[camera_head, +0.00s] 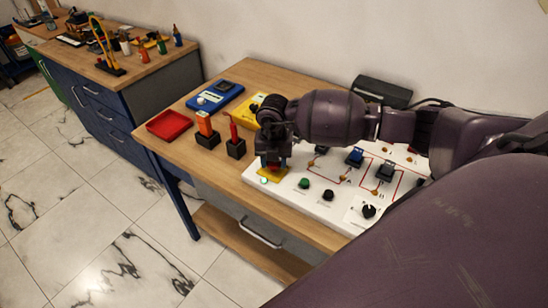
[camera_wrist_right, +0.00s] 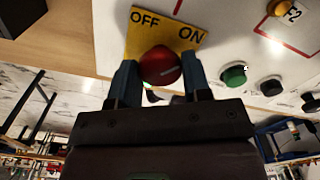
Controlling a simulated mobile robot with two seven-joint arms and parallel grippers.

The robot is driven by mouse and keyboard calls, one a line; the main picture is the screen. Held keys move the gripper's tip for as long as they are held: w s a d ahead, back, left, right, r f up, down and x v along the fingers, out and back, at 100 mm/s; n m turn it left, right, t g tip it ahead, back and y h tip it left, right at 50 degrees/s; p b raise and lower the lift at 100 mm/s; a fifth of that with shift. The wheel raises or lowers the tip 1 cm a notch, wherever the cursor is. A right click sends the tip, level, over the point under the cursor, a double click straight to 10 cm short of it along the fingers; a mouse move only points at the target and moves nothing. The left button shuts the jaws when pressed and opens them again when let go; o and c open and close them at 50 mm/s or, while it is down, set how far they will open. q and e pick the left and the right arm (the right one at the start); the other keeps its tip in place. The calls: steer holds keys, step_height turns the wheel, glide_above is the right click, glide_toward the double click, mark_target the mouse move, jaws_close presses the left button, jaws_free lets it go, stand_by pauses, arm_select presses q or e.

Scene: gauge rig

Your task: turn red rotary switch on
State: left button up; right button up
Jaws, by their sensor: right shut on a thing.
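The red rotary switch (camera_wrist_right: 160,65) sits on a yellow plate (camera_wrist_right: 143,22) marked OFF on the left and ON on the right in the wrist view. A pale line shows on the knob's face. My right gripper (camera_wrist_right: 160,78) has one finger on each side of the knob and is shut on it. In the head view my right gripper (camera_head: 273,163) comes down over the near left corner of the white panel (camera_head: 289,192), mostly hiding the knob; the yellow plate (camera_head: 269,177) shows under it. My left gripper is not in view.
A green button (camera_head: 304,183) and black knobs (camera_head: 328,195) (camera_head: 369,211) lie right of the switch. Blue and black switches stand further back. Left on the table are a red tray (camera_head: 169,125), screwdrivers in black holders (camera_head: 207,140) and a blue multimeter (camera_head: 214,96).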

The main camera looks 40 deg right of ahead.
mark_target(274, 163)
steer(key=shift+m, duration=0.6)
steer(key=shift+w, duration=0.1)
steer(key=o, duration=0.9)
steer(key=shift+r, duration=0.15)
step_height(274, 163, up, 11)
steer(key=shift+f, duration=0.2)
steer(key=shift+f, duration=0.1)
